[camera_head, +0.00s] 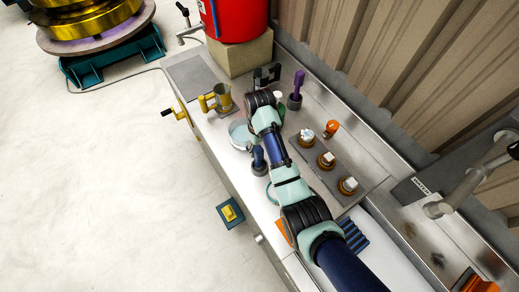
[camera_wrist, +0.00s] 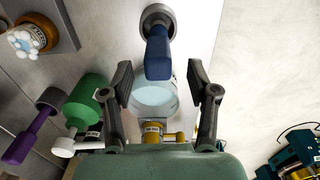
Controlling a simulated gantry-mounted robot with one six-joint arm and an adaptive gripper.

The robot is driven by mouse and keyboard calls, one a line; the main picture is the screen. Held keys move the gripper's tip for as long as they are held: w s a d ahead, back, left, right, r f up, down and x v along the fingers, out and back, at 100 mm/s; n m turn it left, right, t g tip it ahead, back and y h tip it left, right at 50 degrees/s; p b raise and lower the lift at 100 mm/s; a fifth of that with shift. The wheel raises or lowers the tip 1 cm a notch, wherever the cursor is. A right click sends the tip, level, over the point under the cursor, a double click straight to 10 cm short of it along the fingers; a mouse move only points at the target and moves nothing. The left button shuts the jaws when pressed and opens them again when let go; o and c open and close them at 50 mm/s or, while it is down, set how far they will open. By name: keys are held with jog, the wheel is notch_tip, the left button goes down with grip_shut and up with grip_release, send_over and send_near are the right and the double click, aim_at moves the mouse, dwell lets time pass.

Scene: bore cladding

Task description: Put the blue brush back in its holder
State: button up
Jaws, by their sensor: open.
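The blue brush (camera_wrist: 158,50) stands on the bench with its handle pointing up towards the wrist camera. Its lower end is at a round grey cup or base (camera_wrist: 157,14); I cannot tell how deep it sits. The head view shows the brush (camera_head: 258,156) left of my forearm. My gripper (camera_wrist: 160,78) is open and empty. In the wrist view its fingers lie on either side of the brush handle's top, apart from it. In the head view my gripper (camera_head: 267,76) is partly hidden by my wrist. A purple brush (camera_wrist: 28,136) stands in a dark holder (camera_wrist: 48,97).
A glass dish (camera_wrist: 155,99) lies below the gripper, beside a brass mug (camera_wrist: 152,133). A green bottle (camera_wrist: 88,97) stands left of the fingers. A grey tray (camera_head: 318,148) holds several small orange-based items. A red container (camera_head: 235,22) stands at the bench's far end.

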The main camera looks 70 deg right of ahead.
dwell(0.4)
jog(key=w+a+r+n+t+h, duration=0.1)
jog(key=w+a+r+n+t, duration=0.15)
jog(key=w+a, duration=0.5)
jog(key=w+a+r+n+t+h, duration=0.1)
jog(key=w+a+r+t, duration=0.3)
jog(key=a, duration=0.7)
jog(key=s+a+r+n+t+y, duration=0.1)
jog(key=a+r+n+t, duration=0.1)
jog(key=a+r, duration=0.5)
jog(key=s+a+r+n+t+y, duration=0.1)
jog(key=a+r+t, duration=0.3)
jog(key=a, duration=1.1)
notch_tip(320, 180, up, 4)
jog(key=shift+s+f+n, duration=0.1)
jog(key=shift+s+n, duration=0.25)
jog(key=shift+s, duration=0.35)
jog(key=shift+d, duration=0.1)
